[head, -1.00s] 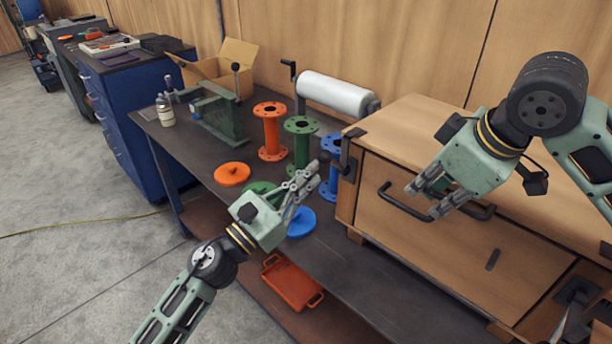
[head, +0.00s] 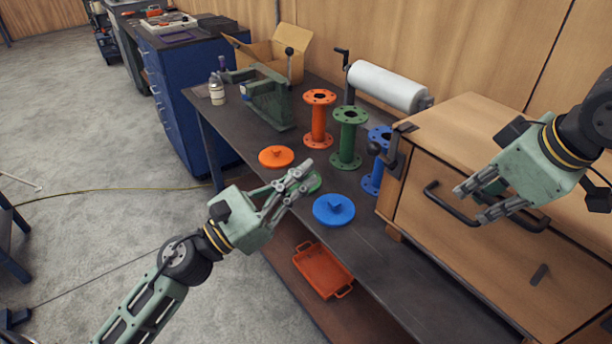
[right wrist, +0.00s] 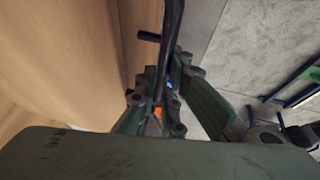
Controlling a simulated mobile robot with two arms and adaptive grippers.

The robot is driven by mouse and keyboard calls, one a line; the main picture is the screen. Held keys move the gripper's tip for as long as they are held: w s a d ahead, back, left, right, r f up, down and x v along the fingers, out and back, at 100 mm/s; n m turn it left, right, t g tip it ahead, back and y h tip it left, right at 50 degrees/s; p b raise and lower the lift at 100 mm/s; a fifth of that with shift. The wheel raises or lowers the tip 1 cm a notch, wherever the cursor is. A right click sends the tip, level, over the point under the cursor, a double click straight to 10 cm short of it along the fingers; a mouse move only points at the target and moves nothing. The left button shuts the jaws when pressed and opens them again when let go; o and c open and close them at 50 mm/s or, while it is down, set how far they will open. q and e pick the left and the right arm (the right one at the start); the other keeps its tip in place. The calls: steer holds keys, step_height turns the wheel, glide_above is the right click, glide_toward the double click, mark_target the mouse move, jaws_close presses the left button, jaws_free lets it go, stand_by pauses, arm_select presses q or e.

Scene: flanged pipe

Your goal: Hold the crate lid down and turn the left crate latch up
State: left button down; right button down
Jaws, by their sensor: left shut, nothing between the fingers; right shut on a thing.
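The wooden crate (head: 480,240) stands at the right end of the bench, its lid (head: 460,122) lying flat on top. The dark left crate latch (head: 392,160) is at the crate's near left corner, with a knob on its left side. My right gripper (head: 481,203) is shut on the black crate handle (head: 437,200); the right wrist view shows the handle bar (right wrist: 172,40) between the fingers (right wrist: 155,103). My left gripper (head: 303,180) is shut and empty, left of the latch and apart from it, partly covering a green disc. The right end of the crate is out of view.
Orange (head: 319,120), green (head: 348,140) and blue (head: 374,180) flanged pipes stand left of the crate. Orange (head: 276,157) and blue (head: 333,210) discs lie on the bench (head: 375,260). A film roll (head: 385,86) and green vise (head: 268,100) are behind.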

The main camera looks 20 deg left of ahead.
steer(key=shift+w+d, duration=0.1)
steer(key=shift+d, duration=0.1)
steer(key=c, duration=2.3)
jaws_free()
steer(key=o, duration=0.5)
steer(key=shift+w+d+f, duration=0.1)
steer(key=shift+f, duration=0.05)
